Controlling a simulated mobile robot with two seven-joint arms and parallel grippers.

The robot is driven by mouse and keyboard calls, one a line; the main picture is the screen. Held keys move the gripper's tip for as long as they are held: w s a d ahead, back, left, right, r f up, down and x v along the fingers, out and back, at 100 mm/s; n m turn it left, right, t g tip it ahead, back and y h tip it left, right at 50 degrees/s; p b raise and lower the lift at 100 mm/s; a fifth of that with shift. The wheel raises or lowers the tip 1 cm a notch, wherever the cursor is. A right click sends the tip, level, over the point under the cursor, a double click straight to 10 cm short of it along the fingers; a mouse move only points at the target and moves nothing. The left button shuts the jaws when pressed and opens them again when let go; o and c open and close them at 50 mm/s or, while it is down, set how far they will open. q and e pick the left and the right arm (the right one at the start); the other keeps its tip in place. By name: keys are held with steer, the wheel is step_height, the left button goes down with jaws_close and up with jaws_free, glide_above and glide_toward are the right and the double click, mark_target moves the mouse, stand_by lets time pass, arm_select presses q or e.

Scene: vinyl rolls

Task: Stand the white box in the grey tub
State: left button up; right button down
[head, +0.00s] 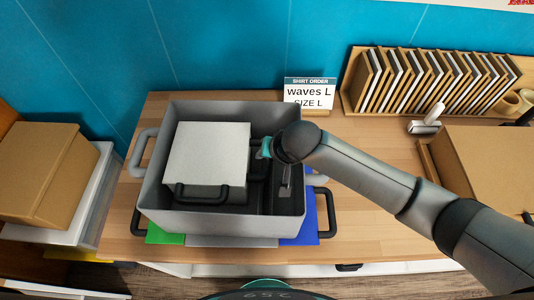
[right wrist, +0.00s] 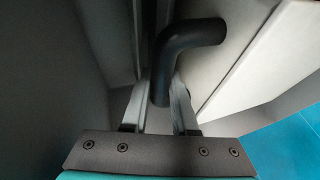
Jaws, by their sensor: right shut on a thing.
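The white box (head: 208,152) is inside the grey tub (head: 160,213), toward its left side, with a pale flat top facing up and a black handle at its front. The tub stands on the wooden table. My right gripper (head: 260,148) reaches into the tub from the right, at the box's right side. In the right wrist view my right gripper (right wrist: 160,108) is shut on the black handle (right wrist: 185,50) of the white box (right wrist: 250,60). Whether the box touches the tub floor is hidden. My left gripper is not in view.
A sign (head: 309,93) stands behind the tub. A wooden rack (head: 352,85) of upright sleeves is at the back right, with a white-handled roller (head: 427,120) before it. Coloured sheets, green (head: 165,236) and blue (head: 311,222), lie under the tub. Cardboard boxes (head: 38,172) are at left.

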steer(key=shift+f, duration=0.1)
stand_by(0.3)
jaws_free()
stand_by(0.6)
stand_by(0.4)
steer(key=p+v, duration=0.4)
steer(key=p, duration=0.1)
steer(key=shift+p, duration=0.4)
steer(key=shift+b+x, duration=1.25)
steer(key=shift+x, duration=0.8)
steer(key=shift+a, duration=0.1)
